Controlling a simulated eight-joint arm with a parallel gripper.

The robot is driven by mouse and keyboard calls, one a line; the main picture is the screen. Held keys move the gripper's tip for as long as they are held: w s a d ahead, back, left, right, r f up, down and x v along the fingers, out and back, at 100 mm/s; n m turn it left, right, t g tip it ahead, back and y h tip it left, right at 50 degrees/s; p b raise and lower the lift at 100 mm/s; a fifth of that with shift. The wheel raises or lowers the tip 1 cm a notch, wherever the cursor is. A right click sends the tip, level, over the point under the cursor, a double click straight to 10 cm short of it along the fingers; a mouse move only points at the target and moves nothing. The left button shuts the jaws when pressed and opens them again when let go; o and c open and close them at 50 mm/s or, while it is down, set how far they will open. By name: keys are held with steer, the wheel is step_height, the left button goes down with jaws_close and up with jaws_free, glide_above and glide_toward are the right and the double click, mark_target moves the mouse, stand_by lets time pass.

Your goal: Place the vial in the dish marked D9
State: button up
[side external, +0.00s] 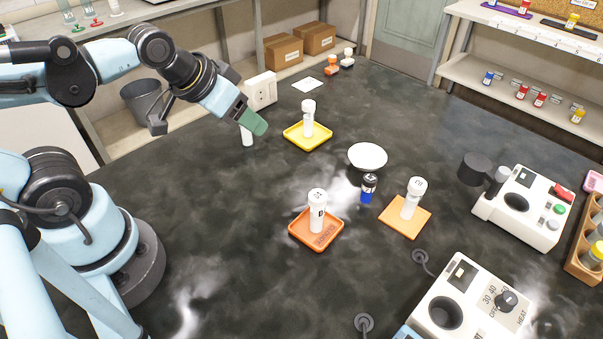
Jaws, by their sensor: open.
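My gripper (253,121) has green fingers and is open, at upper left. A white vial (247,139) stands on the bench just below the fingers, its top hidden by them; I cannot tell whether they touch it. Three square dishes each hold a white capped vial: a yellow dish (293,138) with a vial (308,116), a red-orange dish (327,240) with a vial (317,212), and an orange dish (419,223) with a vial (412,198). The red-orange dish has writing on its front, too small to read; I cannot tell which dish is D9.
A white round bowl (367,157) and a dark vial with a blue base (368,189) stand between the dishes. Two white instruments (524,204) (462,312) occupy the right, near a dark cylinder (474,168). A white box (262,89) stands behind my gripper. The front-left bench is clear.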

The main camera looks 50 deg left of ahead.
steer(key=w+d+r+g, duration=0.3)
steer(key=w+d+g, duration=0.1)
steer(key=w+d, duration=0.4)
steer(key=n+g, duration=0.2)
steer(key=g, duration=0.1)
glide_toward(371, 178)
steer(key=shift+a, duration=0.15)
steer(key=shift+w+f, duration=0.1)
steer(key=shift+f, duration=0.2)
step_height(371, 178, down, 12)
steer(key=shift+r, duration=0.2)
